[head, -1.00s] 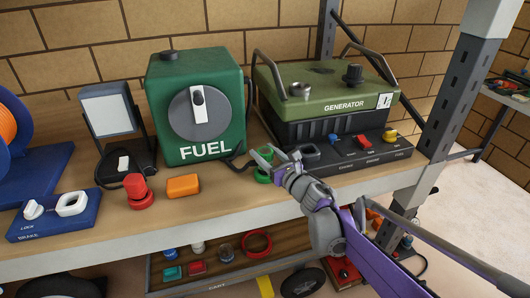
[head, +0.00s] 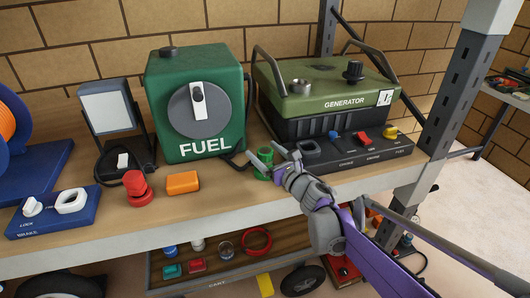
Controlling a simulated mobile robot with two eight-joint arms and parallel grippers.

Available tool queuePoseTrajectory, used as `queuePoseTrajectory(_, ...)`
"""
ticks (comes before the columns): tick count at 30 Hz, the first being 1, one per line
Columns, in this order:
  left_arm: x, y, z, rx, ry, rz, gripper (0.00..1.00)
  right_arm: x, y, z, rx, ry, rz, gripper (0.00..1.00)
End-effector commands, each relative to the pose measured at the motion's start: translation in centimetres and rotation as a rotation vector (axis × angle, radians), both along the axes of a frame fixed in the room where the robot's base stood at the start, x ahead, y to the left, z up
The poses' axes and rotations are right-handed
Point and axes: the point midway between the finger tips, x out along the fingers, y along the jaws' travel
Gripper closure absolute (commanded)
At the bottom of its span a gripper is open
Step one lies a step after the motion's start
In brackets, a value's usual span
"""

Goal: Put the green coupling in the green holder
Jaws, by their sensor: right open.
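A small green coupling (head: 262,170) stands on the wooden bench between the fuel can and the generator. My right gripper (head: 268,155) is open at the coupling, its fingers partly covering it. I cannot tell whether the fingers touch it or only stand in front of it. I cannot make out a green holder with certainty. My left gripper is not in view.
The green fuel can (head: 200,105) and the generator (head: 330,100) stand close behind. A red coupling (head: 137,188) and an orange block (head: 182,183) lie to the left on the bench (head: 225,190). A cart (head: 222,277) with small parts is below.

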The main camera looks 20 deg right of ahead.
Motion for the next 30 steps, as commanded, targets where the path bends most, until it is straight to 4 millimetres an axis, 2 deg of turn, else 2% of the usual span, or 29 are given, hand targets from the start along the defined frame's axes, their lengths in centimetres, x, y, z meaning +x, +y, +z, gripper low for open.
queuePoseTrajectory(4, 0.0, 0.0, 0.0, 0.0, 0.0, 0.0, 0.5, -0.4, -0.2, 0.0, 0.0, 0.0, -0.001, 0.07)
queuePoseTrajectory(7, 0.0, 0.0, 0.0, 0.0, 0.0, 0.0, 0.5, -1.5, -0.6, 0.0, 0.0, 0.0, -0.002, 0.07)
queuePoseTrajectory(15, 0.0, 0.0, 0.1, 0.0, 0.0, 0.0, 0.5, -6.6, -2.4, 0.0, -0.001, 0.0, -0.003, 0.07)
queuePoseTrajectory(21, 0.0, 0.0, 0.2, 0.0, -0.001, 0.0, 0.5, -9.4, -3.3, 0.0, 0.0, 0.0, -0.002, 0.07)
queuePoseTrajectory(28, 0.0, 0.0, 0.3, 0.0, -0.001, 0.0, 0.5, -10.3, -3.6, 0.1, 0.009, 0.002, -0.005, 0.07)
queuePoseTrajectory(30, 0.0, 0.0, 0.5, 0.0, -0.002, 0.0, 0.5, -10.4, -3.8, 0.6, 0.064, 0.015, -0.031, 0.07)
